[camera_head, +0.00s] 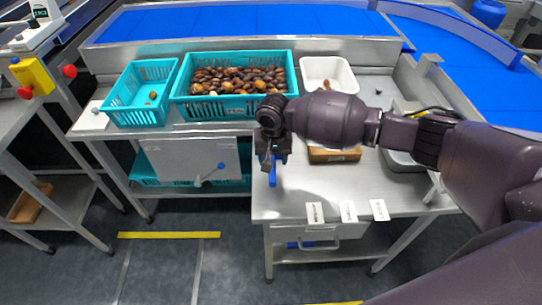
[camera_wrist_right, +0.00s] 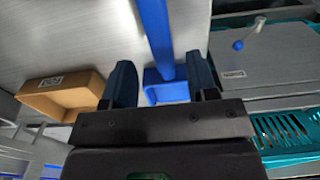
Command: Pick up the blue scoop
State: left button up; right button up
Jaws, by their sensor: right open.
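The blue scoop (camera_head: 272,178) is at the left front edge of the steel table, just below my right gripper (camera_head: 270,158). In the right wrist view the scoop's long handle (camera_wrist_right: 156,35) runs down from the top to a wider blue part between the fingers. My right gripper (camera_wrist_right: 160,68) is open, with one dark finger on each side of the scoop. I cannot tell whether either finger touches it. In the head view my gripper hides part of the scoop. My left gripper is not in view.
A white bin (camera_head: 341,72) is behind my right arm. A brown box (camera_head: 334,156) lies right of the gripper. Several white labels (camera_head: 347,211) line the front edge.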

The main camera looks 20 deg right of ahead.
jog(key=f, duration=0.3)
jog(key=f+b, duration=0.1)
jog(key=shift+w+a+f, duration=0.1)
jog(key=shift+w+f, duration=0.2)
jog(key=shift+r, duration=0.1)
grip_shut()
